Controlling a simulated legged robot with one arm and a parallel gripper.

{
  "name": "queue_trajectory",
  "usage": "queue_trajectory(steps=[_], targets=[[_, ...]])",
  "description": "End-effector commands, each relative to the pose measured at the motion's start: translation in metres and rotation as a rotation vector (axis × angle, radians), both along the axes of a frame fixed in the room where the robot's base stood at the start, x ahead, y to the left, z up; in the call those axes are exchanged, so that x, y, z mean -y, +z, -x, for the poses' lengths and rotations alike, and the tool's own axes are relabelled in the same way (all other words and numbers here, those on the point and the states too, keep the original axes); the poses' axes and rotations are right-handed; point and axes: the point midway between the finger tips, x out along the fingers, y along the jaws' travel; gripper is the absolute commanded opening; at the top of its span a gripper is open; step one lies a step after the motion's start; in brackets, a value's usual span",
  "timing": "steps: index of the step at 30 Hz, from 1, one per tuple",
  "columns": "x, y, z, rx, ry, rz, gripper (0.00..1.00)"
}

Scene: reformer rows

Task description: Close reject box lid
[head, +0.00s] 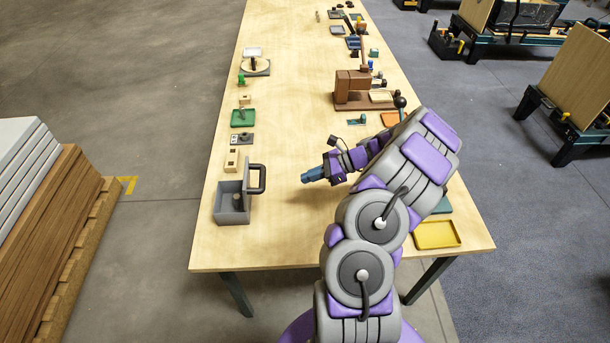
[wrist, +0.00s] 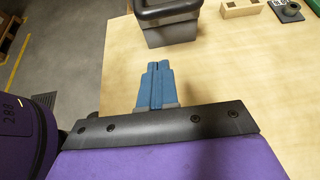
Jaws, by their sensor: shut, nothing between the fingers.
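The grey reject box (head: 232,216) stands near the left front edge of the table, with a small post inside it. Its lid (head: 247,195) is open and stands upright along the box's right side. A dark handle (head: 264,179) sticks out from the lid toward my gripper. My gripper (head: 304,178) has blue fingers, is shut and empty, and points left toward the lid with a gap between. In the wrist view the shut fingers (wrist: 157,66) are below the grey lid (wrist: 170,34) and its handle (wrist: 168,13), apart from them.
The wooden table (head: 285,235) is clear between my gripper and the box. A pale block (head: 232,161) with holes sits just behind the box. A yellow tray (head: 437,235) lies at the front right, and a brown press-like fixture (head: 352,88) stands farther back.

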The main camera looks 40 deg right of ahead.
Motion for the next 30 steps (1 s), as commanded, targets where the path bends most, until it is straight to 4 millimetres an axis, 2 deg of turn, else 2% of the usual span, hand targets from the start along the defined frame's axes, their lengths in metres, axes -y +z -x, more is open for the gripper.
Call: queue_trajectory(steps=[11, 15, 21, 30], targets=[[-0.052, -0.038, -0.037, -0.001, 0.003, -0.003, 0.0], [-0.068, -0.031, -0.048, 0.003, 0.003, -0.001, 0.0], [-0.082, -0.024, -0.057, 0.002, 0.002, 0.001, 0.0], [-0.083, -0.023, -0.059, 0.0, 0.001, 0.0, 0.0]])
